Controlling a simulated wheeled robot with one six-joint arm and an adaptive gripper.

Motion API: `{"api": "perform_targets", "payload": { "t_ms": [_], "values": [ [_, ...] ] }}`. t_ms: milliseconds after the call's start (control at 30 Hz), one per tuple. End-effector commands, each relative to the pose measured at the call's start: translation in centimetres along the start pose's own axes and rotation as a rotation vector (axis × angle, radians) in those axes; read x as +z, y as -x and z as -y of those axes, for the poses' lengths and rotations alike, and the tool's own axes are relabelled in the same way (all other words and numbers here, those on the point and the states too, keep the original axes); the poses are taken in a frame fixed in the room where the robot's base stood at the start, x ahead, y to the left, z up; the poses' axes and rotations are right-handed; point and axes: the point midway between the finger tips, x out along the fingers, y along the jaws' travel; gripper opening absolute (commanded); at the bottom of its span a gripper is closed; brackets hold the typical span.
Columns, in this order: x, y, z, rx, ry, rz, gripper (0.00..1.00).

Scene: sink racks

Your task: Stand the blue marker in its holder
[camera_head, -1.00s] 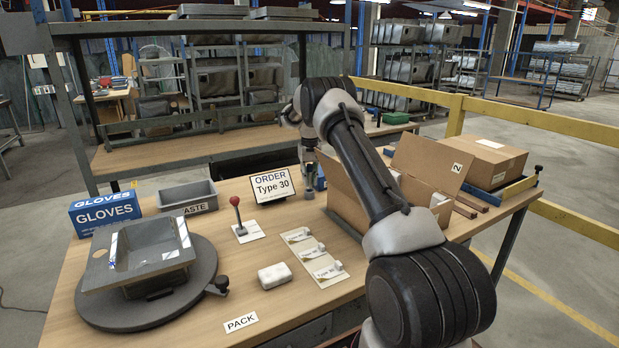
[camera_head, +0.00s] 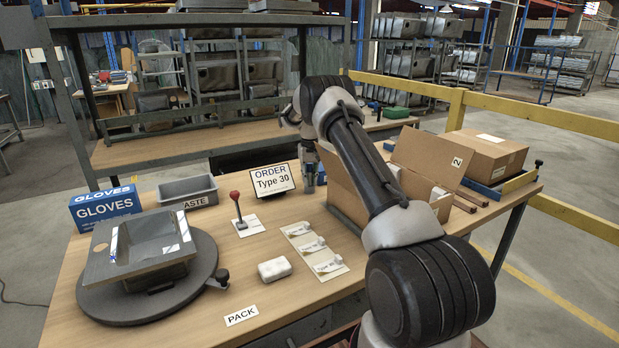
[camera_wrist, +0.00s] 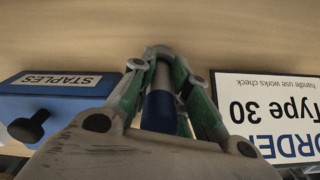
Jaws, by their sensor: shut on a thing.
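In the wrist view my gripper (camera_wrist: 160,58) has its green-padded fingers closed around the blue marker (camera_wrist: 160,112). A blue part and a grey part of the marker show between the fingers. In the head view my gripper (camera_head: 309,182) is low over the back of the bench, just right of the order sign, and is small and partly covered by my arm. I cannot make out the marker's holder in either view.
The order sign (camera_head: 272,181) and a blue staples box (camera_wrist: 62,92) flank the gripper. An open carton (camera_head: 345,196) stands right of it. A grey waste bin (camera_head: 186,190), a gloves box (camera_head: 104,207) and a turntable with a sink (camera_head: 200,285) are at left.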

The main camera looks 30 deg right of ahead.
Motion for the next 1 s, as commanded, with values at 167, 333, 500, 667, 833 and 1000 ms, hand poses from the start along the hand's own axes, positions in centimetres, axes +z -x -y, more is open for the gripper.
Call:
{"api": "perform_targets", "payload": {
  "t_ms": [167,333,500,667,833,1000],
  "values": [
    [0.0,-0.2,0.0,0.000,0.000,0.000,0.34],
    [0.0,-0.2,0.0,0.000,0.000,0.000,0.43],
    [0.0,-0.1,0.0,0.000,0.000,0.000,0.43],
    [-0.1,1.2,0.0,0.000,0.000,-0.003,0.43],
    [-0.1,4.8,0.0,0.000,0.000,-0.004,0.43],
    [-0.1,8.5,0.0,0.000,0.000,-0.003,0.43]
  ]
}}
